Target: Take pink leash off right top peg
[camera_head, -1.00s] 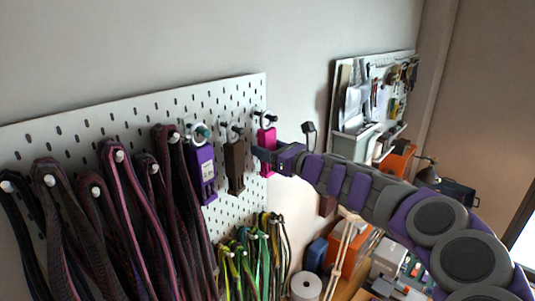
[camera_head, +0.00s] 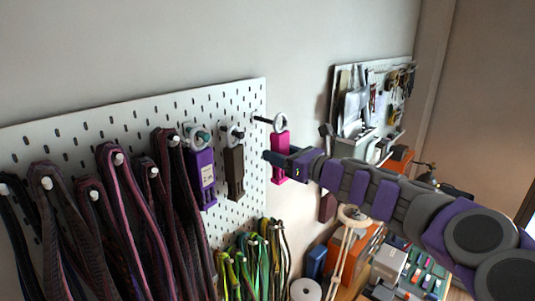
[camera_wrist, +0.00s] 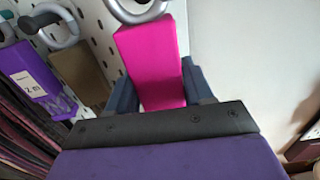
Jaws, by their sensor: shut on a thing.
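The pink leash (camera_head: 280,158) is a flat pink block with a grey ring (camera_head: 281,123) at its top. It hangs roughly upright in front of the pegboard's right edge. My gripper (camera_head: 275,160) is shut on the pink block, from the right. In the wrist view the pink block (camera_wrist: 150,62) sits between the two dark fingers (camera_wrist: 158,88), its ring partly cut off at the top. The dark right top peg (camera_head: 262,120) points toward the ring. Its tip meets the ring's left side, and I cannot tell whether it is still inside the ring.
A brown leash (camera_head: 235,172) and a purple leash (camera_head: 203,178) hang on pegs to the left. Dark and reddish cords (camera_head: 120,210) fill the left of the white pegboard (camera_head: 80,138). Green and yellow cords (camera_head: 250,258) hang below. Bare wall lies right of the board.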

